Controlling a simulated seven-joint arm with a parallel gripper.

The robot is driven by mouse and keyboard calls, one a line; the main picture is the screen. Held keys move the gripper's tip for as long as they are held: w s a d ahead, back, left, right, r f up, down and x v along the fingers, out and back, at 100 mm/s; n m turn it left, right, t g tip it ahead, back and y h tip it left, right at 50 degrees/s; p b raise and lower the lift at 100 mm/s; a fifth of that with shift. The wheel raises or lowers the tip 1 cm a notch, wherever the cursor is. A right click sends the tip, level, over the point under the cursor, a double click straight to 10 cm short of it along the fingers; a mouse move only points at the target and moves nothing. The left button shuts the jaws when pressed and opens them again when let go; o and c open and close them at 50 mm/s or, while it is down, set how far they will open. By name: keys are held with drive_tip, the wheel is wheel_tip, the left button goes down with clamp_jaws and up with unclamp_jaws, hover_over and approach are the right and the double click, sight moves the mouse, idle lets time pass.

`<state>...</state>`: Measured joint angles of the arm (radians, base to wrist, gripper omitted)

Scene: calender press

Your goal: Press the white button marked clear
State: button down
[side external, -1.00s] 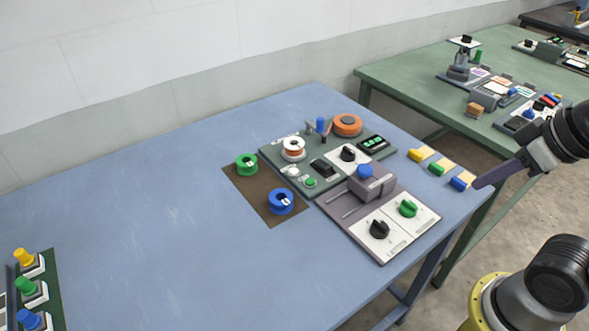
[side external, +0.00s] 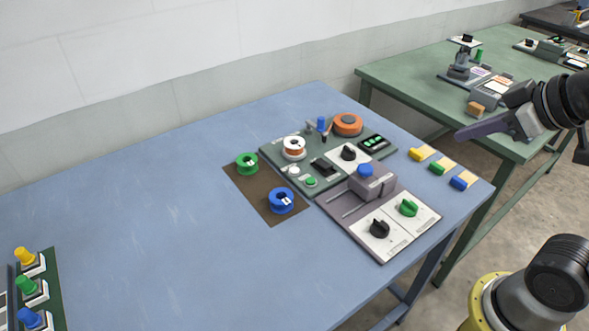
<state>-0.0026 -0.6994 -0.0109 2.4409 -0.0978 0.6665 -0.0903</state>
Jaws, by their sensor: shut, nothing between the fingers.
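The white button (side external: 294,171) is a small round cap on the dark green panel (side external: 318,187), at its near left corner beside a green button (side external: 311,182). Its marking is too small to read. My gripper (side external: 460,136) is shut and empty. It hangs in the air at the right, in the picture over the gap between the blue table and the green table. It is well apart from the white button and touches nothing.
A grey panel with a blue-topped slider (side external: 366,172) stands nearer. Coloured blocks (side external: 437,168) lie at the right edge.

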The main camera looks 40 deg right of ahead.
drive_tip(key=w+r+n+t, duration=0.2)
drive_tip(key=w+r+n, duration=0.15)
drive_tip(key=w, duration=0.75)
drive_tip(key=n+g+y, duration=0.1)
drive_tip(key=n+y, duration=0.2)
drive_tip(key=n, duration=0.3)
hover_over(299, 171)
wheel_tip(299, 171, down, 15)
drive_tip(key=shift+a+f+g, duration=0.1)
drive_tip(key=shift+f+g, duration=0.2)
drive_tip(key=shift+f, duration=0.15)
drive_tip(key=shift+f, duration=0.1)
drive_tip(key=shift+f, duration=4.25)
drive_tip(key=shift+f, duration=0.1)
